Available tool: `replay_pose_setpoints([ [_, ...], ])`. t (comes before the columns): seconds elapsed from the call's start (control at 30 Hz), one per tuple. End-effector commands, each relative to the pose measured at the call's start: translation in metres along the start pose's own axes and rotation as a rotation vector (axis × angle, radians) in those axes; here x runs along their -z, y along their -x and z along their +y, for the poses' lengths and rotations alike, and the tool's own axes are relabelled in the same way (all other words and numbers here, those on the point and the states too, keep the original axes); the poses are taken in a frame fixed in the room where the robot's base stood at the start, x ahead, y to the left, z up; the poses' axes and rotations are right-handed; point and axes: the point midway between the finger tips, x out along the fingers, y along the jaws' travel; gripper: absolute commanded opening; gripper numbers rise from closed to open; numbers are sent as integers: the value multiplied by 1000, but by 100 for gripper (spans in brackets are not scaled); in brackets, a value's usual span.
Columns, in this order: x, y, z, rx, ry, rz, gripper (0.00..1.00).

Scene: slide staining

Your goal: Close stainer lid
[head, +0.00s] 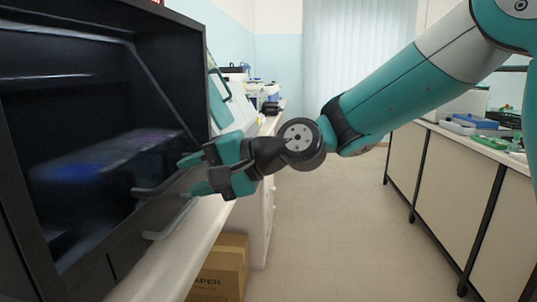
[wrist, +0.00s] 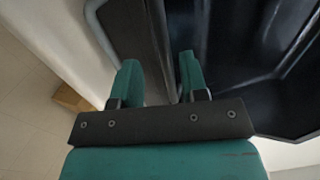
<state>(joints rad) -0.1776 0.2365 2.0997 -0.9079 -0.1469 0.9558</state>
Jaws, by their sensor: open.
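The stainer (head: 110,262) is a large black cabinet at the left of the head view, with a dark, hollow-looking front. Its dark lid panel (head: 60,88) seems to be the framed pane across that front; how far it stands open I cannot tell. Two grey bar handles show at the lower right of the front, an upper one (head: 152,190) and a lower one (head: 168,222). My gripper (head: 190,175) is open just right of the upper handle. In the wrist view my gripper (wrist: 160,78) has its fingers apart, with a dark edge beyond the gap. Contact is unclear.
A white bench (head: 185,238) runs under the stainer. A cardboard box (head: 220,270) stands on the floor below it. More equipment (head: 250,88) stands farther along the bench. The aisle floor (head: 320,230) is clear, with a counter (head: 450,170) on the right.

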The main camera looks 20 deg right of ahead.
Motion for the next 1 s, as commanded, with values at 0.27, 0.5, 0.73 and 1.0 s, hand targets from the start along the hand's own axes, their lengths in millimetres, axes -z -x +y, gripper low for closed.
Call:
replay_pose_setpoints([
  [0.27, 3, 74, 0, 0, -2, 10, 40],
  [0.5, 2, 124, 0, -1, -2, 7, 40],
  [0.73, 1, 143, 1, -2, 0, 1, 40],
  [1.0, 0, 145, 1, -1, 0, -1, 40],
])
